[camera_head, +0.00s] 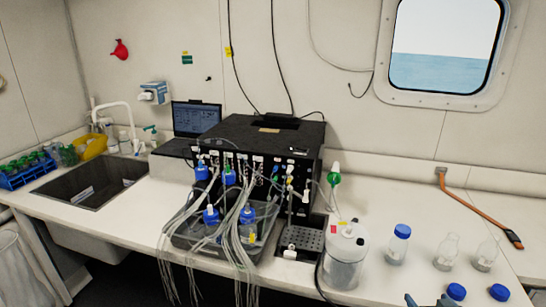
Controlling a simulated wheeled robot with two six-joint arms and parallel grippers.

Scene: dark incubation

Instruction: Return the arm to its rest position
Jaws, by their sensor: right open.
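My right gripper (428,301) just enters the bottom edge of the view, right of centre. Only its dark fingertips with greenish edges show; they stand apart with nothing visible between them. The rest of my right arm is below the frame. One blue cap (456,291) is close beside the right fingertip; I cannot tell whether they touch. My left gripper and arm are not in view.
A blue-capped bottle (398,246), two uncapped clear bottles (446,253) and another blue cap (499,292) are on the bench (385,190). A clear canister (345,257), tubed bottles and a black instrument (262,140) stand left. The right rear bench is mostly free.

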